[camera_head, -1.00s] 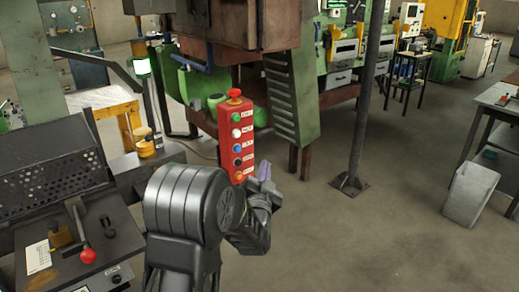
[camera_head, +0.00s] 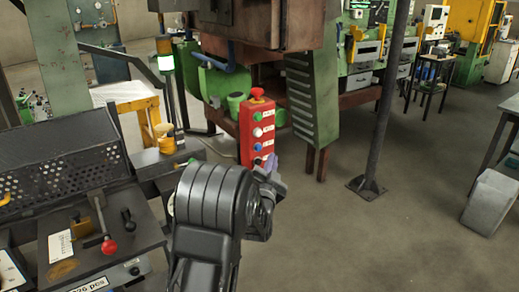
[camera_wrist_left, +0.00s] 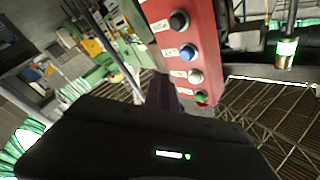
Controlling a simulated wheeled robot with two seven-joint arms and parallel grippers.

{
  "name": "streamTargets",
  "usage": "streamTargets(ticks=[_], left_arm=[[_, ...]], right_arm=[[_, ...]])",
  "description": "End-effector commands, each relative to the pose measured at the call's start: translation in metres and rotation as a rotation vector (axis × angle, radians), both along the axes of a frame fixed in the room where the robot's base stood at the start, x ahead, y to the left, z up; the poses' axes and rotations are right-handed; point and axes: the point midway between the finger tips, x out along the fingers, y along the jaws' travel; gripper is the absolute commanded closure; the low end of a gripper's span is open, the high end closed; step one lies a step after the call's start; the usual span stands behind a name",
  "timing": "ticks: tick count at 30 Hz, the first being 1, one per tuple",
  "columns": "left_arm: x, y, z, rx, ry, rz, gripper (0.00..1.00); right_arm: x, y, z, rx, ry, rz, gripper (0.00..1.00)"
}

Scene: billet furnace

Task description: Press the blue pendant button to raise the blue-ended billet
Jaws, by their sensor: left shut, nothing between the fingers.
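The red pendant box (camera_head: 258,135) stands upright at the centre of the head view. It has a red mushroom knob on top and a column of green, white, blue and black buttons. The blue button (camera_head: 257,147) is visible just above my left gripper (camera_head: 269,167), which is shut and empty near the pendant's lower right and hides its lower end. In the left wrist view the blue button (camera_wrist_left: 187,52) lies beyond the dark fingers (camera_wrist_left: 164,94), up and to the right. Contact cannot be told. The blue-ended billet is not identifiable. My right gripper is not visible.
A control console with a red-knobbed lever (camera_head: 108,245) stands at lower left. A lit signal lamp (camera_head: 166,62) is behind it. A green vented machine leg (camera_head: 312,100) stands right of the pendant, then a dark post (camera_head: 385,110). The floor at right is mostly clear.

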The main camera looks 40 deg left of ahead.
Motion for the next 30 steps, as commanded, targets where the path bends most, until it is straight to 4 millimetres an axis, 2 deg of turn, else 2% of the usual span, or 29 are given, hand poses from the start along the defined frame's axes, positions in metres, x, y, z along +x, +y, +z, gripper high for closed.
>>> streamTargets(ticks=[2,3,10,30], left_arm=[[0.003,0.010,0.000,0.001,0.002,0.001,1.00],[0.005,0.015,-0.003,0.001,0.000,0.001,1.00],[0.010,0.032,-0.001,0.000,-0.002,0.000,1.00],[0.011,0.035,0.000,0.000,0.001,-0.001,1.00]], right_arm=[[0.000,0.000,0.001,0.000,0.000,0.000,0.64],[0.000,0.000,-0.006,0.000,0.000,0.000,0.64],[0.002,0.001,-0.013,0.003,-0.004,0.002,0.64],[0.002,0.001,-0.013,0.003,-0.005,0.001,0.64]])
